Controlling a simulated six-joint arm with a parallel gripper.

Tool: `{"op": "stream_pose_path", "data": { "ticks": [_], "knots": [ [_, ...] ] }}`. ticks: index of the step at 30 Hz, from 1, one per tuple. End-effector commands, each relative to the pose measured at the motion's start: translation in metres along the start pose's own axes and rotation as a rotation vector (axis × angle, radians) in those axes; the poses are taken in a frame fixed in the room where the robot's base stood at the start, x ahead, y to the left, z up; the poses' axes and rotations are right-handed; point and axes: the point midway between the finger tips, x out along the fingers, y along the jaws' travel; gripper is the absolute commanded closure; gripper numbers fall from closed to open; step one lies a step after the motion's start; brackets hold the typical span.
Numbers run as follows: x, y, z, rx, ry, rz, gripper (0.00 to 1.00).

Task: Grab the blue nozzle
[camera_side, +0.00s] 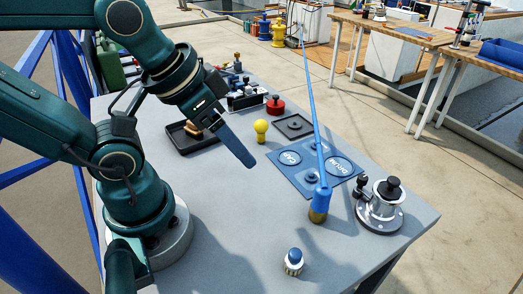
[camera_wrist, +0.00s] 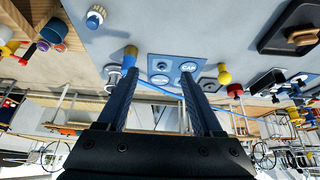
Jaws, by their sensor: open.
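The blue nozzle (camera_side: 321,195) stands upright on the table, a long thin blue tip rising from its blue body and brass-coloured base. In the wrist view its brass base (camera_wrist: 130,53) shows beyond the left finger, which hides part of it. My gripper (camera_side: 247,160) is tilted down above the table, left of the nozzle and apart from it. In the wrist view my gripper (camera_wrist: 159,75) has its two fingers wide apart with nothing held between them.
A blue mat (camera_side: 350,181) with round marked spots lies behind the nozzle. A metal winch (camera_side: 380,208) stands to its right. A yellow knob (camera_side: 261,130), a red-based piece (camera_side: 275,106) and a black tray (camera_side: 178,137) are farther back. The table front left is clear.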

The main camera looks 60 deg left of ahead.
Motion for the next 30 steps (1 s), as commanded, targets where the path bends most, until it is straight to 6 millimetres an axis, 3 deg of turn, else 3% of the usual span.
{"op": "stream_pose_path", "data": {
  "ticks": [3, 11, 14, 17, 23, 27, 30],
  "knots": [
    [0.000, 0.000, 0.000, 0.000, 0.000, 0.000, 0.24],
    [0.000, 0.000, 0.000, 0.002, 0.002, 0.000, 0.24],
    [0.000, -0.001, -0.010, 0.015, 0.048, -0.005, 0.24],
    [-0.002, -0.008, -0.037, 0.063, 0.179, -0.042, 0.24],
    [0.002, -0.023, -0.111, 0.280, 0.463, -0.163, 0.24],
    [0.018, -0.019, -0.148, 0.469, 0.596, -0.194, 0.24],
    [0.036, -0.009, -0.164, 0.603, 0.668, -0.167, 0.24]
  ]
}}
